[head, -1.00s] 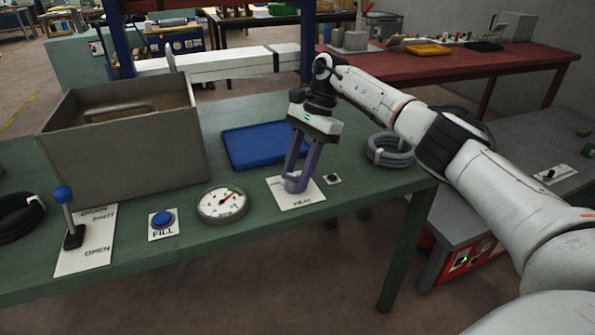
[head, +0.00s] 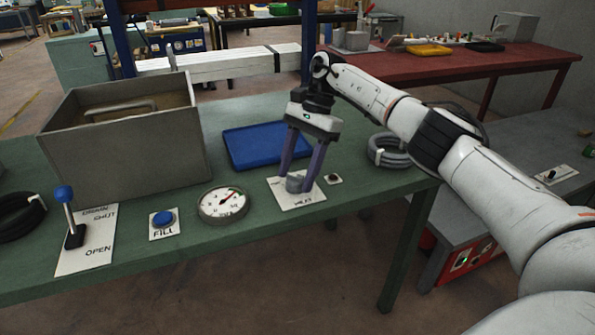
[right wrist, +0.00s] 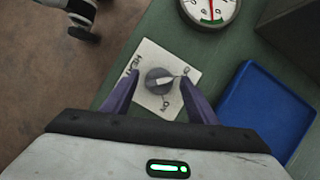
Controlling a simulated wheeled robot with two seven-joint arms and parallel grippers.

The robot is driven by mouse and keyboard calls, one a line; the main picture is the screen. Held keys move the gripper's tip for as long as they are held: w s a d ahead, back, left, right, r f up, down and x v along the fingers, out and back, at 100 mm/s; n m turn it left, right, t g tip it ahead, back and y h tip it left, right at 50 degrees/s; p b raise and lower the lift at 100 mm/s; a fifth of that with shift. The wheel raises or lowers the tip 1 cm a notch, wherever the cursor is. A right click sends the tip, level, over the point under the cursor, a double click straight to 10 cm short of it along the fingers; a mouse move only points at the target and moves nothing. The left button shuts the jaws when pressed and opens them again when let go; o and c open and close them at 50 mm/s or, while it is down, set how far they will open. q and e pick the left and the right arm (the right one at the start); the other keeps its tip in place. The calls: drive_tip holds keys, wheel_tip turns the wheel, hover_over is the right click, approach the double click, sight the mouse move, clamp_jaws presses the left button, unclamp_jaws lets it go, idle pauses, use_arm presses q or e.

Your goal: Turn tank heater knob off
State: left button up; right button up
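The heater knob (head: 296,184) is a small grey dial on a white plate (head: 312,196) on the green bench. It also shows in the right wrist view (right wrist: 158,82), with a white pointer mark aimed toward the label at the plate's right corner, partly hidden by a finger. The "ON" label is at the plate's lower corner, and "HEAT" is along the left edge. My right gripper (head: 296,186) is open, with its purple fingers on either side of the knob. In the right wrist view the fingertips (right wrist: 160,78) show gaps to the knob. My left gripper is out of view.
A round gauge (head: 223,203), blue FILL button (head: 163,219) and blue-tipped lever (head: 65,195) are to the left. A grey tank (head: 125,150) and blue tray (head: 262,147) are behind. A hose coil (head: 390,151) and small button (head: 333,179) are to the right.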

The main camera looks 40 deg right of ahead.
use_arm(q)
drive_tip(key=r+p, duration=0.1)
drive_tip(key=p, duration=0.1)
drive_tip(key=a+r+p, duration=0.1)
drive_tip(key=p, duration=0.1)
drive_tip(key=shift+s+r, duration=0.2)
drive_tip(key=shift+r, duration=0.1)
use_arm(e)
drive_tip(key=v, duration=1)
drive_tip(key=shift+r, duration=0.15)
